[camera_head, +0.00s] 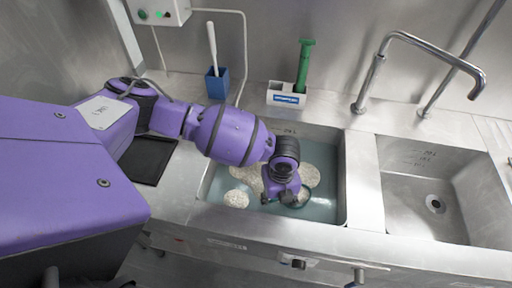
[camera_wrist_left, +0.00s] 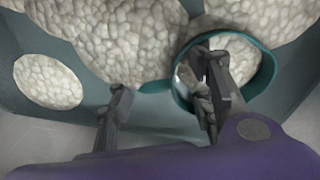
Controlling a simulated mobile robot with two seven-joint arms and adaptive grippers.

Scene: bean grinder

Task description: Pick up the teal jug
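The teal jug shows in the wrist view as a teal round rim (camera_wrist_left: 268,70) with pale beans inside it. In the head view part of its dark teal rim (camera_head: 306,200) shows beside my left gripper (camera_head: 282,199), low in the left basin. In the wrist view my left gripper (camera_wrist_left: 162,106) is open, its two fingers wide apart. The right finger overlaps the jug's opening and the left finger is outside the rim. I cannot tell whether either finger touches the jug. My right gripper is not in view.
The left basin (camera_head: 342,180) has a teal interior with several pale bean patches (camera_head: 236,199). The empty right basin (camera_head: 410,198) and a bent tap (camera_head: 430,50) are to the right. Behind stand a blue holder (camera_head: 217,86) with a white-handled tool and a white caddy (camera_head: 284,97) with a green tool.

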